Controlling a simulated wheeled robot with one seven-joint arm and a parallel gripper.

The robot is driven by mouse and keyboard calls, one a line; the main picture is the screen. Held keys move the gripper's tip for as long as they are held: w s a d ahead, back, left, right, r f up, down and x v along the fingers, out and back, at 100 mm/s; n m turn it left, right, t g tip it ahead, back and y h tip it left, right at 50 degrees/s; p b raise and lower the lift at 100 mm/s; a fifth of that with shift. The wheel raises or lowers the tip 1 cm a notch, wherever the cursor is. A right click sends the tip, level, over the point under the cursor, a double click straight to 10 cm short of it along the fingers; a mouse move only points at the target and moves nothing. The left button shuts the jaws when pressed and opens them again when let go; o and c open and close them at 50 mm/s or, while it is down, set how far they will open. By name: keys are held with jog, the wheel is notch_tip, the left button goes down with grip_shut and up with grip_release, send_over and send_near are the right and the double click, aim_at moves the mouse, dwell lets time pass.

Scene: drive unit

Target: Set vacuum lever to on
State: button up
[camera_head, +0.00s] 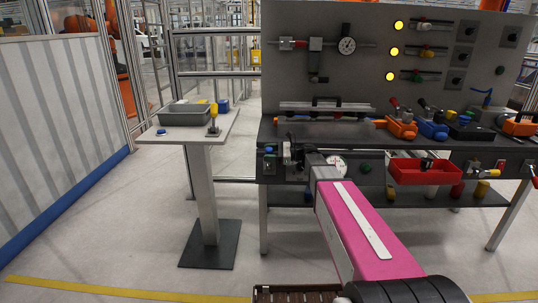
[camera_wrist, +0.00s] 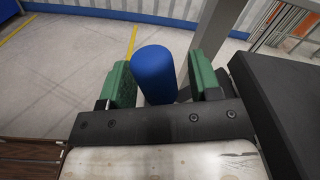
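My gripper (camera_wrist: 160,78) shows in the wrist view with two green-padded fingers spread apart. A blue rounded cylinder (camera_wrist: 153,70) stands in the gap between them, close to the left finger and with a narrow gap to the right one. Its lower end is hidden behind the black gripper body. I cannot tell whether it is the vacuum lever's handle. In the head view my arm reaches to the bench's front left, where my gripper (camera_head: 290,158) is small and partly hidden. A small blue part (camera_head: 308,193) shows just below it. No lever is clearly marked as vacuum.
The grey bench (camera_head: 330,130) carries orange and blue lever blocks (camera_head: 401,128) and a red bin (camera_head: 425,175) on its front. A yellow-handled lever (camera_head: 490,175) is at right. A side table (camera_head: 165,136) holds a grey tray (camera_head: 184,117). Floor between them is free.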

jog(key=shift+d, duration=0.1)
jog(key=d, duration=1)
jog(key=shift+s+d, duration=0.2)
jog(key=shift+d, duration=0.1)
